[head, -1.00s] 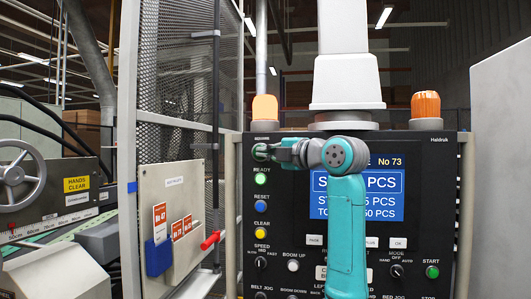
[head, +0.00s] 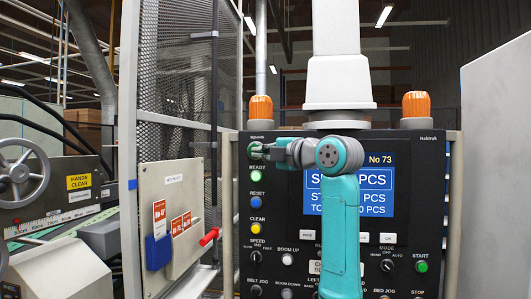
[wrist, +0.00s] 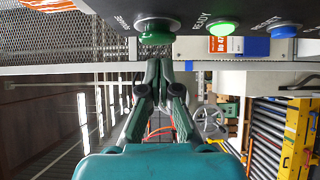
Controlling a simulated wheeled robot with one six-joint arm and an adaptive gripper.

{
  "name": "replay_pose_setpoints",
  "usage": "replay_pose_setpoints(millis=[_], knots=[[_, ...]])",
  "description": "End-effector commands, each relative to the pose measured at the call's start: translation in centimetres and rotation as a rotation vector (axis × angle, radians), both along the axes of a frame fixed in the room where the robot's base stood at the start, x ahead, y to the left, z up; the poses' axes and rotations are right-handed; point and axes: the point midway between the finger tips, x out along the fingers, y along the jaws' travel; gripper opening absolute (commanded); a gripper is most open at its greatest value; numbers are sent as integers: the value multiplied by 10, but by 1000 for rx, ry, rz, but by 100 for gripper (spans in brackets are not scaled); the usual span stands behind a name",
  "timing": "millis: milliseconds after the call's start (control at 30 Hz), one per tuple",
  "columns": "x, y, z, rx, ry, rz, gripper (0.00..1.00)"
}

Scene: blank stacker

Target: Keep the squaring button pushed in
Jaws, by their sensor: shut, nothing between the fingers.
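The squaring button is the green button (head: 254,150) at the top left of the dark control panel (head: 430,215). In the wrist view the green button (wrist: 156,37) stands out from its grey collar. My gripper (head: 264,151) points left at it in the head view and partly covers it. In the wrist view my gripper's (wrist: 158,64) fingertips are together and empty, just below the button. A small gap shows between tips and cap there. I cannot tell how far the button is pushed in.
Below it are the lit green READY lamp (head: 256,175), blue RESET (head: 256,203) and yellow CLEAR (head: 256,229). A blue screen (head: 376,190) is partly behind my arm. Orange beacons (head: 261,107) (head: 416,105) stand on top.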

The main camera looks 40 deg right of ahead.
Motion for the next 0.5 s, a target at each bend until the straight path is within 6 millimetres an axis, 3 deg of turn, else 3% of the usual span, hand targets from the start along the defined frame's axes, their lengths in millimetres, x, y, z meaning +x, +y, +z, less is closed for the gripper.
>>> replay_pose_setpoints(millis=[67,500], knots=[[-3,4,1,-2,-3,1,0],[-78,3,1,-6,-7,2,0]])
